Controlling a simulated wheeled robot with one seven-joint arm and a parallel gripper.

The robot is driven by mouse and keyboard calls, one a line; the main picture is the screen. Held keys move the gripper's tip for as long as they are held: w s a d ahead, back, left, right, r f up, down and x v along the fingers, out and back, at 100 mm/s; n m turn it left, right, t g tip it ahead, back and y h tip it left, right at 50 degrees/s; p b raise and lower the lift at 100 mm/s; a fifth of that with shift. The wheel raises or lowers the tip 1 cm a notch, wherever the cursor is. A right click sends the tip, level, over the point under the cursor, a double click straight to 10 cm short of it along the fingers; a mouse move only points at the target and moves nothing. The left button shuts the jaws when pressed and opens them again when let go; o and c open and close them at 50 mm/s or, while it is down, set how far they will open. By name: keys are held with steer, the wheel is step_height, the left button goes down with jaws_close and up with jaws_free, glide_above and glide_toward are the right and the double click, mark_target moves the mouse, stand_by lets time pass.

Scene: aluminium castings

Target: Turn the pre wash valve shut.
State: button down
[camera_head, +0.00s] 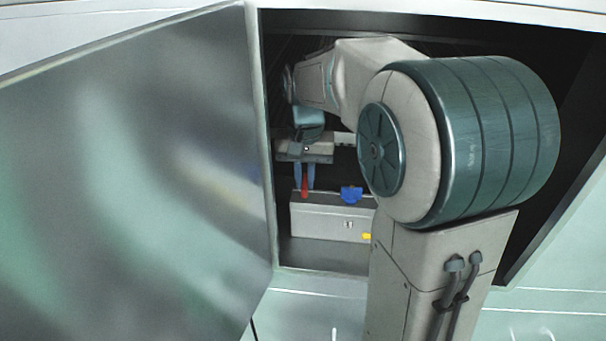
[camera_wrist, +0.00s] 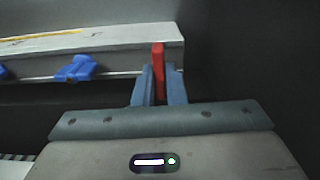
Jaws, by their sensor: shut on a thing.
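A red valve handle (camera_head: 304,186) stands up at the left end of a grey box inside the open cabinet. It also shows in the wrist view (camera_wrist: 158,62). My gripper (camera_head: 304,178) reaches down into the cabinet, and its two blue-grey fingers (camera_wrist: 158,85) are shut on the red handle, one on each side. No label naming the valve is readable.
The grey box (camera_head: 328,222) carries a blue handle (camera_head: 351,194) right of the red one, and a yellow part (camera_head: 367,236) low on its front. A second blue piece (camera_wrist: 3,71) shows at the wrist view's left edge. A large open door panel (camera_head: 130,170) stands at left.

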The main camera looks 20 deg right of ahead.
steer(key=shift+w+r+m, duration=0.15)
steer(key=shift+m, duration=0.25)
steer(key=c, duration=1.5)
jaws_free()
